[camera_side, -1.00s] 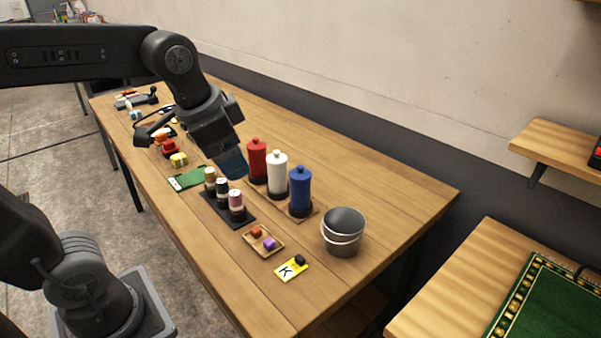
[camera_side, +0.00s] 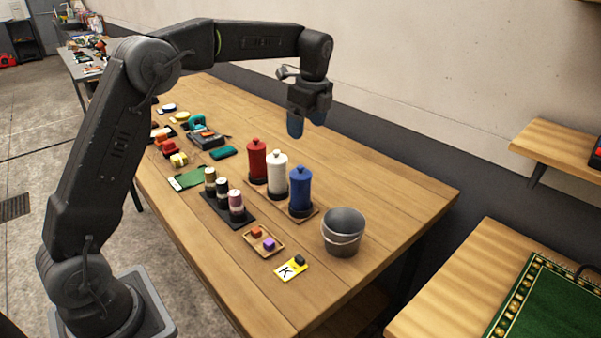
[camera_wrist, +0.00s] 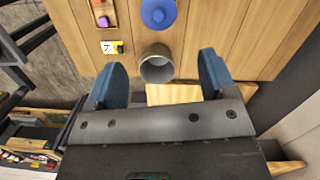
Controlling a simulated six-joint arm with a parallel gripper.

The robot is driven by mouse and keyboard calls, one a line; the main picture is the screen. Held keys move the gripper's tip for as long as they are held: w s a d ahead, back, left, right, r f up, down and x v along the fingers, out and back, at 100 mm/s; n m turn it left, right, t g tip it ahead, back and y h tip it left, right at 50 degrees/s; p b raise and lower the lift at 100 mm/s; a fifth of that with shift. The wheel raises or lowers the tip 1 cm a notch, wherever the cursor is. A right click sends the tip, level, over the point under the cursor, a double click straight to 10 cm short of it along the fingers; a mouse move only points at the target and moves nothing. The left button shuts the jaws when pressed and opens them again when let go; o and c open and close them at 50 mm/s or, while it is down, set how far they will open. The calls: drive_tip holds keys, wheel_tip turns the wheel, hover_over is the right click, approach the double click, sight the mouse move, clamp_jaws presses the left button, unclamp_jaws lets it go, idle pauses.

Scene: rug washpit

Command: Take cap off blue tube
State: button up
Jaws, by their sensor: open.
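The blue tube (camera_side: 299,194) stands upright in a dark base on the table, at the right end of a row with a red tube (camera_side: 257,163) and a white tube (camera_side: 277,174). Its blue cap (camera_side: 301,169) is on top, with a small knob. The blue tube also shows from above in the wrist view (camera_wrist: 158,14), at the top edge. My gripper (camera_side: 307,130) points down, open and empty, well above the table and above the blue tube in the side view. Its two blue fingers also show in the wrist view (camera_wrist: 162,82), spread apart.
A metal bucket (camera_side: 343,234) stands right of the blue tube. In front are a black tray (camera_side: 243,218) with several small bottles, a small wooden tray (camera_side: 277,248) with two blocks, and a yellow K card (camera_side: 289,277). Tools lie farther left. The table's right corner is clear.

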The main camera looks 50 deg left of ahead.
sight(301, 166)
drive_tip(key=f, duration=0.4)
drive_tip(key=a+f, duration=0.1)
drive_tip(key=f, duration=0.7)
drive_tip(key=shift+s+a, duration=0.2)
drive_tip(key=shift+s, duration=0.1)
